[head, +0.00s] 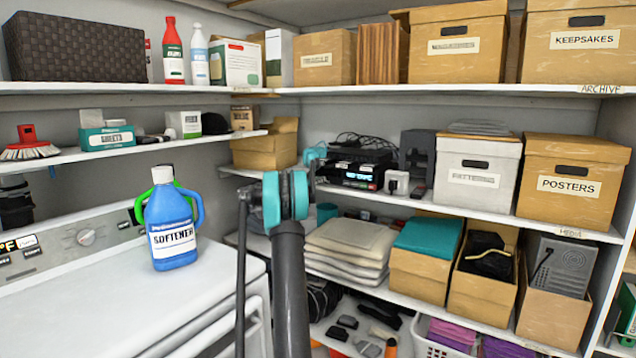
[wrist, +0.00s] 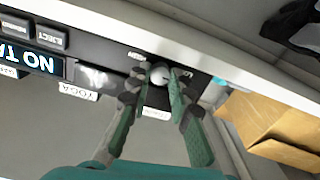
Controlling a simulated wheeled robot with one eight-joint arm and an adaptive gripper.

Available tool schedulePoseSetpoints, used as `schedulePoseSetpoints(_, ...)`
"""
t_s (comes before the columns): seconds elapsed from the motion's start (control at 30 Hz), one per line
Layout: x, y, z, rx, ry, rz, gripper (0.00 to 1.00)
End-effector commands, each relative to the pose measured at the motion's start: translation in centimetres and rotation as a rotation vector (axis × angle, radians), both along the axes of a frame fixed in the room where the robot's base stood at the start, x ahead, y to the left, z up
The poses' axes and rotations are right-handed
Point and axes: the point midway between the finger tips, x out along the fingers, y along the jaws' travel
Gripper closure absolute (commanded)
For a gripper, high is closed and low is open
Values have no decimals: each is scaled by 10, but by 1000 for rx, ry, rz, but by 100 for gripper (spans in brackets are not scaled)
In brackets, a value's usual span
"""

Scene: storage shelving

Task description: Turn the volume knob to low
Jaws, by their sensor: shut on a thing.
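Small white labels sit beside the knob, too small to read surely. The player shows a lit display (wrist: 34,62) reading "NO TA", cut off at the edge. In the head view the black player (head: 358,168) sits on the middle shelf; my arm hides the knob and fingertips.
A cardboard box (wrist: 275,125) stands near my gripper in the wrist view. A white box (head: 476,172) and a POSTERS box (head: 571,183) stand right of the player.

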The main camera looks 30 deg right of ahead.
Motion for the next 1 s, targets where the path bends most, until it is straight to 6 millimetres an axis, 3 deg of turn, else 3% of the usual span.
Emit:
schedulePoseSetpoints(0.23, 0, 0, 0, 1, 0, 0, 100)
schedulePoseSetpoints(0.27, 0, 0, 0, 1, 0, 0, 78)
schedulePoseSetpoints(0.4, 0, 0, 0, 0, -1, 0, 60)
schedulePoseSetpoints(0.77, -1, 3, 0, 1, -1, 1, 59)
schedulePoseSetpoints(1.0, -14, 36, 0, 1, -1, 2, 59)
